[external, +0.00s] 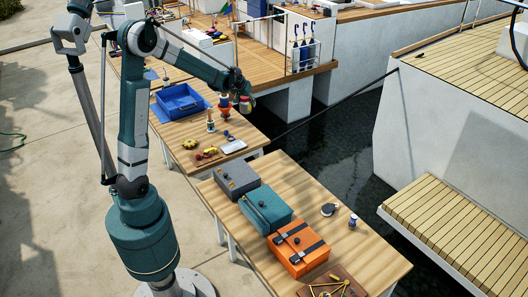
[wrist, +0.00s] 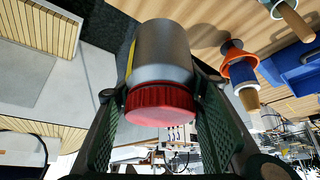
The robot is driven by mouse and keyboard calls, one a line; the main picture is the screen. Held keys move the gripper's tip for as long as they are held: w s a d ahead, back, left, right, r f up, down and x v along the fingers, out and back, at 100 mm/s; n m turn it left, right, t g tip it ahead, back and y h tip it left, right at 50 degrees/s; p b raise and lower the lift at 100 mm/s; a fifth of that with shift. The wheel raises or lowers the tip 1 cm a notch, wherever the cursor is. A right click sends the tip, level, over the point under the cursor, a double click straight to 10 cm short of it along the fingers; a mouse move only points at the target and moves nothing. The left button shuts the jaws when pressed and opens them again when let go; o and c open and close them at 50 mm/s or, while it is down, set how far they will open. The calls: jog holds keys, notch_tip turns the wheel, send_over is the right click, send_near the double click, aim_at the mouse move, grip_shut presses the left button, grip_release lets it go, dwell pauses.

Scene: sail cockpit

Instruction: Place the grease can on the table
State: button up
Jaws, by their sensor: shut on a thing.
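The grease can (wrist: 160,62) is a grey cylinder with a ribbed red lid. My gripper (wrist: 160,125) is shut on it, with one dark green finger pad on each side near the lid. In the external view the can (external: 245,104) hangs below the end of my arm, close to the right edge of the far wooden table (external: 240,128) and above its surface level. My gripper's fingers are too small there to make out. The near wooden table (external: 335,245) stands separately in front.
An orange-and-blue item (external: 224,104) stands close to the can. The far table also holds a blue crate (external: 180,102) and small tools. Grey, teal (external: 266,211) and orange (external: 298,248) boxes line the near table's left side. Its right middle has bare wood. Water lies beyond both tables.

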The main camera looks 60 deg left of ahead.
jog(key=s+a+n+g+y+b, duration=0.1)
jog(key=s+a+n+g+y, duration=0.55)
jog(key=s+a, duration=2.35)
notch_tip(320, 180, down, 10)
jog(key=s+n+t+h, duration=0.2)
jog(key=h, duration=0.1)
jog(key=shift+d+f+n+h, duration=0.15)
jog(key=shift+d+n+h, duration=0.05)
jog(key=shift+n+h, duration=0.15)
jog(key=shift+w+f+b, duration=0.1)
jog(key=shift+f+b, duration=0.5)
jog(key=shift+f, duration=2.55)
jog(key=shift+f+b, duration=0.35)
jog(key=shift+f, duration=1.5)
jog(key=shift+f, duration=0.1)
